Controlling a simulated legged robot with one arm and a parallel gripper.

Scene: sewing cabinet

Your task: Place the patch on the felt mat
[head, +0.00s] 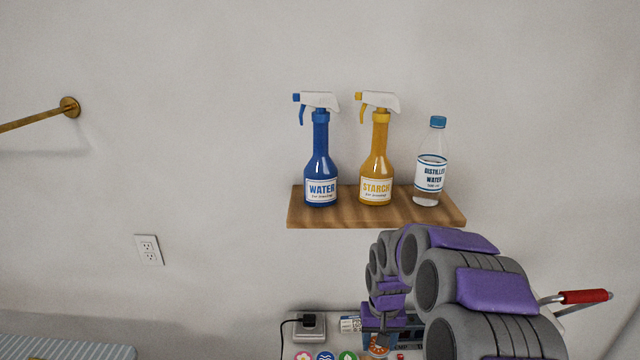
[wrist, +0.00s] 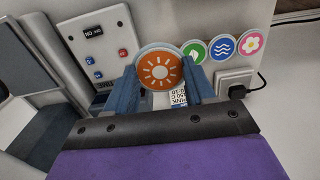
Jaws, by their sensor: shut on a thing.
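A round orange patch with a white sun (wrist: 158,70) sits between the two blue fingers of my gripper (wrist: 162,82) in the wrist view. The gripper is shut on it, and the patch faces the camera. In the head view the orange patch (head: 379,350) shows at the bottom edge, below my gripper (head: 381,335). A green leaf patch (wrist: 195,51), a blue wave patch (wrist: 222,47) and a pink flower patch (wrist: 252,40) stand in a row beside it. I cannot make out the felt mat in either view.
A pale panel with coloured buttons (wrist: 100,45) stands at left. A wall shelf (head: 300,208) holds a blue bottle (head: 320,150), a yellow bottle (head: 376,150) and a clear bottle (head: 431,165).

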